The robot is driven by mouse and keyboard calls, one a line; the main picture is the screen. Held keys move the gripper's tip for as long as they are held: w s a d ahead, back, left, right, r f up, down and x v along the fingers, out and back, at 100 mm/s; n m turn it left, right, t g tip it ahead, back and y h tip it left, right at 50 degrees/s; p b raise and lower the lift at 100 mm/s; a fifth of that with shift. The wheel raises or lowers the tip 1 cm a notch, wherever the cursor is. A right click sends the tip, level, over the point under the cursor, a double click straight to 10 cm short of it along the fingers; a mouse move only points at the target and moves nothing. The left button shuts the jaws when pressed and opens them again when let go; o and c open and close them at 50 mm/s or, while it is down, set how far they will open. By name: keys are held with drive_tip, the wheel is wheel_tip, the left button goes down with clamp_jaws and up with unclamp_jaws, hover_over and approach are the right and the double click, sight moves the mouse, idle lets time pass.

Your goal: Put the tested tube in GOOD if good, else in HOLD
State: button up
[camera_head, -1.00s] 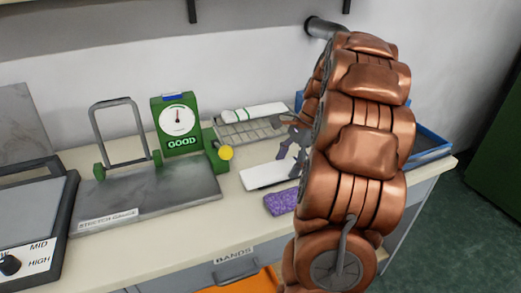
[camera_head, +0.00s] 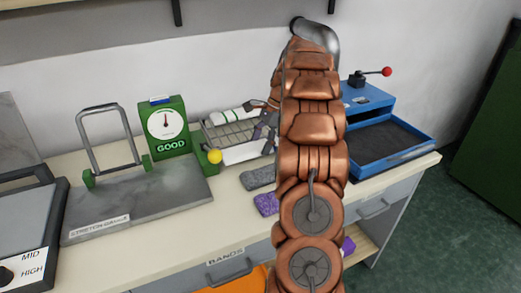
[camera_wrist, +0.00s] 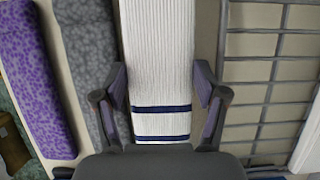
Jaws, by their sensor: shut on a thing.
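The white ribbed tube (camera_head: 245,153), with two navy stripes in the wrist view (camera_wrist: 158,50), is held in my gripper (camera_wrist: 165,92). Its fingers press on both long sides of the tube. In the head view my gripper (camera_head: 264,128) is partly hidden by my arm, and the tube is beside the front of the wire rack (camera_head: 225,135). The green stretch gauge (camera_head: 165,127) has a round dial and a lit sign reading GOOD. Its frame and plate are empty. No bin labelled GOOD or HOLD can be made out.
A white tube with green stripes (camera_head: 228,115) lies on the rack. A grey tube (camera_head: 259,177) and a purple tube (camera_head: 266,204) lie on the bench in front. A blue tray (camera_head: 385,150) and a blue box with a red-knobbed lever (camera_head: 386,71) stand right of my arm.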

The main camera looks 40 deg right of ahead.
drive_tip(key=shift+w+f, duration=0.15)
drive_tip(key=shift+f+p, duration=0.3)
drive_tip(key=shift+f, duration=1.3)
drive_tip(key=shift+f, duration=0.1)
drive_tip(key=o, duration=0.7)
drive_tip(key=v, duration=0.9)
drive_tip(key=shift+w+b, duration=0.1)
drive_tip(key=shift+b, duration=0.3)
drive_tip(key=shift+p+v, duration=0.9)
drive_tip(key=shift+v, duration=0.75)
drive_tip(key=shift+a, duration=0.15)
